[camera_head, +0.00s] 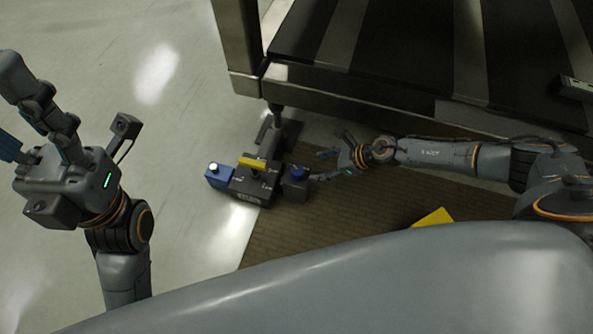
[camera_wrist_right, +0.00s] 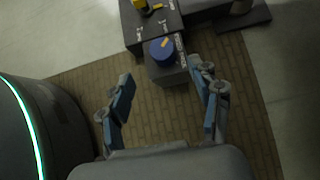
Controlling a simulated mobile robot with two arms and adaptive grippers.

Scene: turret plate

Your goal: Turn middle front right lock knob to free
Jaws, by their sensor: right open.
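A dark lock unit (camera_head: 257,183) stands on the floor by the platform's leg. A blue round knob (camera_head: 299,172) sits on a dark block at its right end. In the right wrist view the same blue knob (camera_wrist_right: 162,50) has a yellow mark on top; the labels beside it are too small to read. My right gripper (camera_head: 322,166) is open and empty, just right of the knob and apart from it. In the wrist view its two fingers (camera_wrist_right: 168,98) are spread, with the knob beyond them. My left gripper (camera_head: 25,110) is raised at the left, fingers apart and empty.
A yellow bar (camera_head: 252,163) tops the unit's middle, and a blue block with a white-topped knob (camera_head: 213,170) is at its left. The dark platform (camera_head: 400,95) overhangs behind my right arm. A brown mat (camera_head: 330,225) and a yellow piece (camera_head: 432,217) lie in front.

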